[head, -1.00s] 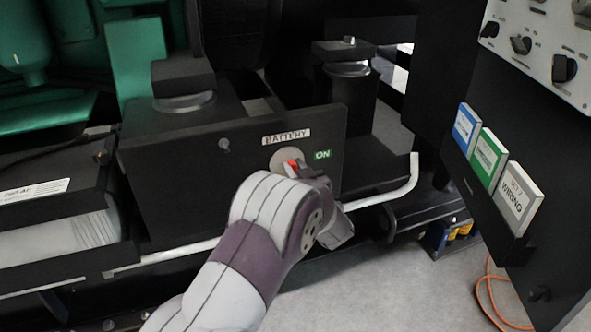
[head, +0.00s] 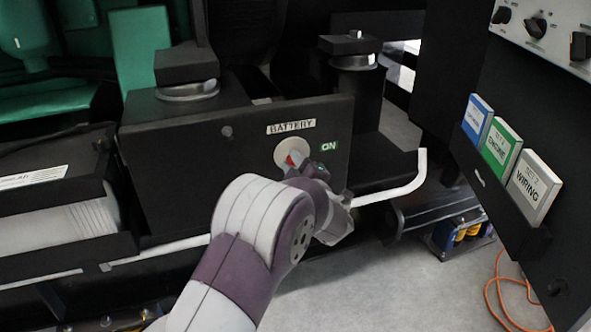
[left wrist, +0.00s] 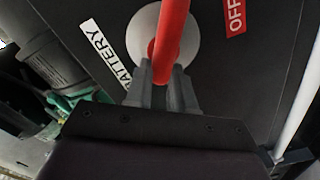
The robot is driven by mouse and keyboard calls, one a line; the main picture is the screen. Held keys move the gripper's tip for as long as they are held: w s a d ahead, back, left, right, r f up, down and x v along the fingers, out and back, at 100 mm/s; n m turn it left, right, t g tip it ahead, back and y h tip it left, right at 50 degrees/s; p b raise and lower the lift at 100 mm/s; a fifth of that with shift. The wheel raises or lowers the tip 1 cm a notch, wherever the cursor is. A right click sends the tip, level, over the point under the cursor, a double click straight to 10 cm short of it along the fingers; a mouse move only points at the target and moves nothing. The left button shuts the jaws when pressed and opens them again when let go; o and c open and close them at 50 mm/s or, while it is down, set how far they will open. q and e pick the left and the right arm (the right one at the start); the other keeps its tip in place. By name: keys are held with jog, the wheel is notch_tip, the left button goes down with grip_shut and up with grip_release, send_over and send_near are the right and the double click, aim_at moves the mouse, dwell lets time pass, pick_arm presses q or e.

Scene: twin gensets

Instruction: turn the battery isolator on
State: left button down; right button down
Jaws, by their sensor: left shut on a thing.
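The battery isolator has a red handle (head: 292,159) on a pale round disc (head: 282,148), set in a black panel (head: 180,160) marked BATTERY. A green ON label (head: 328,146) sits right of the disc. In the left wrist view the red handle (left wrist: 174,25) runs up from the disc (left wrist: 190,42), and a red OFF label (left wrist: 235,14) is at the upper right. My left gripper (head: 298,164) is shut on the handle, its fingers (left wrist: 163,78) on either side of it near the disc. My gripper hides part of the handle in the head view.
A white pipe (head: 395,186) runs along the panel's lower front. At the right, a dark cabinet carries a rack of binders (head: 500,145) and a knob panel (head: 545,30). An orange cable (head: 500,290) lies on the floor. Grey floor is open in front.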

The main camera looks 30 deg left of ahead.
pick_arm(q)
jog(key=n+b, duration=0.3)
jog(key=n, duration=0.1)
jog(key=shift+s+a+f+b, duration=0.1)
jog(key=shift+a+f+b, duration=0.05)
jog(key=shift+f+b, duration=0.25)
jog(key=shift+n+b, duration=1)
jog(key=shift+n, duration=0.4)
jog(key=c, duration=1)
grip_release()
jog(key=shift+o, duration=0.2)
jog(key=shift+f, duration=0.1)
